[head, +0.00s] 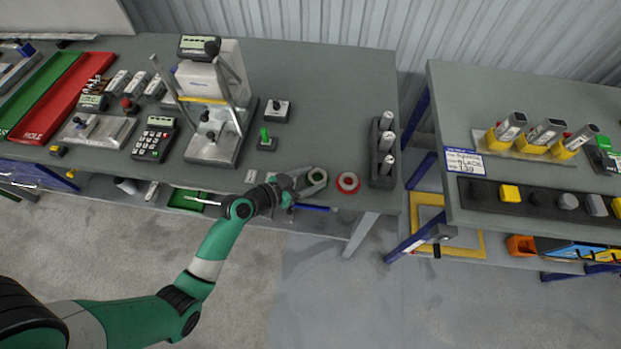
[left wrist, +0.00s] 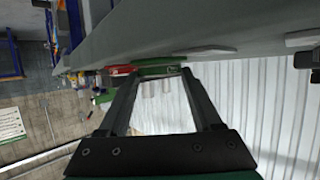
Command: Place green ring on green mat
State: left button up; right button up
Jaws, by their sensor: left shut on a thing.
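The green ring (head: 317,177), with a pale inner band, is at the front edge of the left bench. My left gripper (head: 303,180) reaches it from the left and is shut on it. In the left wrist view the green ring (left wrist: 158,67) shows as a green band between the two fingertips (left wrist: 158,72). I cannot tell whether it touches the bench top. A long green strip (head: 40,92) lies at the bench's far left; I cannot tell if it is the green mat. My right gripper is not in view.
A red ring (head: 348,183) lies just right of the green one. A press stand (head: 213,100), keypad (head: 154,138) and red strip (head: 60,97) occupy the left side. The bench's back middle (head: 320,90) is clear.

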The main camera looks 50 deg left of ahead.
pick_arm(q)
jog(key=shift+f, duration=0.15)
jog(key=o, duration=1.5)
jog(key=shift+s+r, duration=0.1)
jog(key=shift+r, duration=0.15)
jog(key=p+v, duration=0.4)
jog(key=v, duration=0.7)
jog(key=shift+s, duration=0.45)
